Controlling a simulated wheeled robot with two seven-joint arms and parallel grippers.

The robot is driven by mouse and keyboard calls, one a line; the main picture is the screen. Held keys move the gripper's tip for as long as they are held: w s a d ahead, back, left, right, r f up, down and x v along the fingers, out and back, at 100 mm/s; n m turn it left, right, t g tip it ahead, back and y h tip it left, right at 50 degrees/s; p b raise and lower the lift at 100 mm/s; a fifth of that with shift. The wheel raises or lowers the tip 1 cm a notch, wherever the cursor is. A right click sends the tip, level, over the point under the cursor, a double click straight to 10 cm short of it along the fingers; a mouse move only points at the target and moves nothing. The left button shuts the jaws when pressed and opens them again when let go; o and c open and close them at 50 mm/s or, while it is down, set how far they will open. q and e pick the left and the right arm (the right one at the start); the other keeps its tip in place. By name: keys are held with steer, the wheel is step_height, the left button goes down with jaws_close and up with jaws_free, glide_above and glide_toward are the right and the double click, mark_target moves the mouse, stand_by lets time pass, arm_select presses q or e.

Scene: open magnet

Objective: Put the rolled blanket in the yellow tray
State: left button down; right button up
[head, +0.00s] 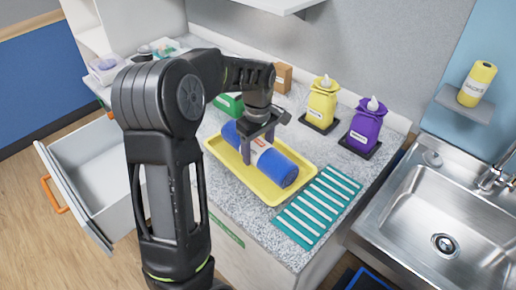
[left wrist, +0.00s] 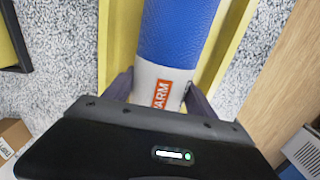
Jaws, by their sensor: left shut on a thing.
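The rolled blanket (head: 279,167) is a blue roll with a white band and an orange label. It lies along the length of the yellow tray (head: 268,197), within its rim in the head view. My left gripper (head: 256,160) is above the tray, its fingers on either side of the blanket's white band, shut on it. In the left wrist view the blanket (left wrist: 177,30) runs between the fingers, with the tray's yellow edge (left wrist: 104,50) beside it. Whether the blanket rests on the tray floor is hard to tell. My right gripper is not in view.
A teal ribbed mat (head: 317,207) lies right of the tray. Yellow (head: 322,101) and purple (head: 366,126) pump bottles stand behind on dark pads. A green box (head: 229,104) and a cardboard box (head: 283,77) are behind the tray. A sink (head: 445,215) is at right; an open drawer (head: 75,190) at left.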

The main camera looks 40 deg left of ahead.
mark_target(258, 142)
arm_select(q)
steer(key=shift+c, duration=1.4)
jaws_free()
step_height(258, 142, up, 12)
steer(key=shift+r+b, duration=0.1)
steer(key=shift+b, duration=0.35)
